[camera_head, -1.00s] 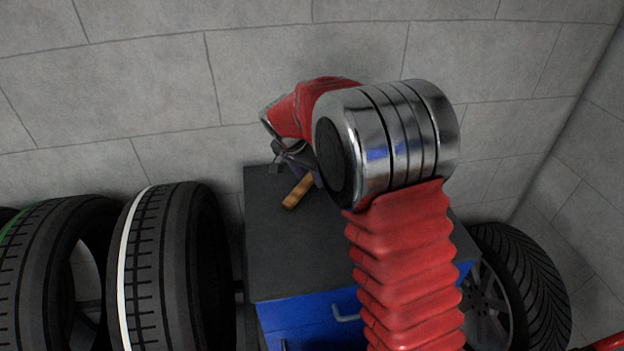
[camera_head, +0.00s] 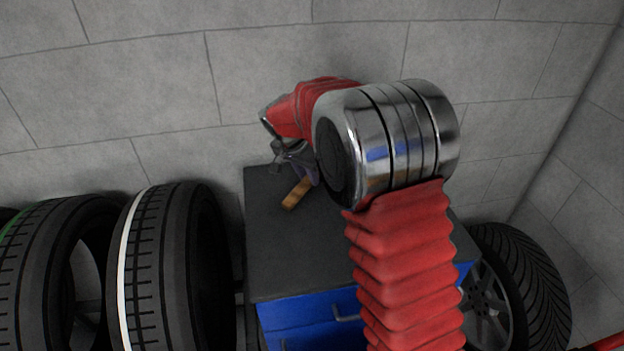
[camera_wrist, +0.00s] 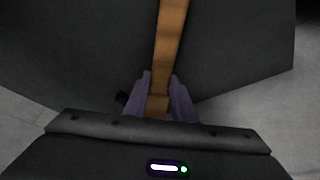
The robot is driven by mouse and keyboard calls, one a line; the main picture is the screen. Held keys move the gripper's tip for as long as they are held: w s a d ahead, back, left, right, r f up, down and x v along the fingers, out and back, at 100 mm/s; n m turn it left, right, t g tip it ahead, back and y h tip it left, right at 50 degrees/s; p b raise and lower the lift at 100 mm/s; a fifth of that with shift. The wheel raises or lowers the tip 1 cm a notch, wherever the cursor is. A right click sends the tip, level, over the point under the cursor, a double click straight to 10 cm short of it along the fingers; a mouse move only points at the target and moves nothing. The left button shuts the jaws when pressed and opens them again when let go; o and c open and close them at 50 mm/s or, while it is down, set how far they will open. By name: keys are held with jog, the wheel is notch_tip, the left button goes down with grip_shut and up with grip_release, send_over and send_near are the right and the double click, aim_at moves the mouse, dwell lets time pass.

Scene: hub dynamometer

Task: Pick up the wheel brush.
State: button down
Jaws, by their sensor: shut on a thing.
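The wheel brush shows as a wooden handle (camera_head: 297,192) near the far left part of the cabinet's dark top. In the wrist view the same tan handle (camera_wrist: 170,45) runs up from between the fingers and out of the top edge. My gripper (camera_wrist: 160,98) has its two purple-grey fingers pressed on either side of the handle. In the head view my gripper (camera_head: 308,176) sits at the handle's far end, partly hidden by my arm. The brush's bristle end is not visible. I cannot tell whether the handle touches the top.
A blue cabinet (camera_head: 310,316) with a dark top (camera_head: 290,255) stands by the grey block wall (camera_head: 160,80). Tyres stand upright to its left (camera_head: 170,265), and a tyre with a rim (camera_head: 535,285) leans at its right. The front of the top is clear.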

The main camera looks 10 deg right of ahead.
aim_at(308, 179)
notch_tip(308, 179, up, 10)
dwell(0.8)
dwell(0.3)
jog(key=c, duration=2.1)
grip_release()
jog(key=c, duration=0.3)
jog(key=shift+s+d+r+n+t+y, duration=0.25)
jog(key=shift+s+d+r+n, duration=0.2)
jog(key=shift+n, duration=0.5)
jog(key=shift+s+d+r+n+t+y, duration=0.15)
jog(key=shift+s+d+r+n+y, duration=0.3)
jog(key=shift+n, duration=0.45)
jog(key=shift+s+d+r+n+t+y, duration=0.25)
jog(key=shift+d+r+n, duration=0.25)
jog(key=shift+n, duration=0.45)
jog(key=shift+c, duration=0.2)
